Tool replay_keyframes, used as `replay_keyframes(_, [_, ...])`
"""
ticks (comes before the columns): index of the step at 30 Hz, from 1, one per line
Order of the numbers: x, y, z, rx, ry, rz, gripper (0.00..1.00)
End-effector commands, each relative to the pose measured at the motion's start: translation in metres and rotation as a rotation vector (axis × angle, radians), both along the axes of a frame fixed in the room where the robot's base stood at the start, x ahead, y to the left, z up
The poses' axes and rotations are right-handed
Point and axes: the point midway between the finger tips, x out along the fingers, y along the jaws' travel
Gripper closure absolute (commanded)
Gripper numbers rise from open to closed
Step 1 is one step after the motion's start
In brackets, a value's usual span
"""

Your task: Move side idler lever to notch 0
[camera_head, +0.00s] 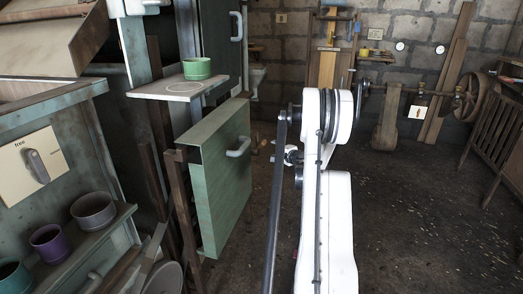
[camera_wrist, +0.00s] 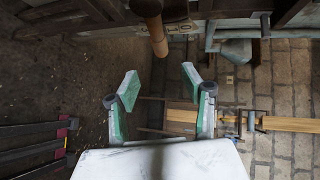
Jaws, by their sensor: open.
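My gripper (camera_wrist: 160,82) is open and empty in the wrist view, its two green-padded fingers wide apart. A brown rounded handle (camera_wrist: 152,28) hangs down from the top edge, just beyond the fingertips and apart from them. A small marked plate (camera_wrist: 176,29) is beside it, its marking only partly readable. I cannot tell whether this handle is the side idler lever, or which notch it is in. In the head view my white arm stands in the middle and hides my gripper. The belt drive's shaft and pulley (camera_head: 477,98) show at the back right.
In the head view, a grey knob (camera_head: 38,166) sits on a cream plate at left. Pots, including a purple one (camera_head: 50,244), stand on a low shelf. A green cup (camera_head: 197,68) rests on a ledge above an open green door (camera_head: 222,178). Floor at right is clear.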

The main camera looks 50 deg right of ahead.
Motion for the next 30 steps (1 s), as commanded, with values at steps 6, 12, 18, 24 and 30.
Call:
replay_keyframes(6, [0.016,-0.009,-0.006,0.002,-0.003,0.0,0.56])
replay_keyframes(12, [0.048,-0.024,-0.016,0.002,-0.002,0.001,0.56])
replay_keyframes(18, [0.081,-0.04,-0.025,0.002,-0.002,0.002,0.56])
replay_keyframes(24, [0.106,-0.052,-0.031,0.001,-0.001,0.001,0.56])
replay_keyframes(30, [0.118,-0.059,-0.033,0.001,-0.001,0.001,0.56])
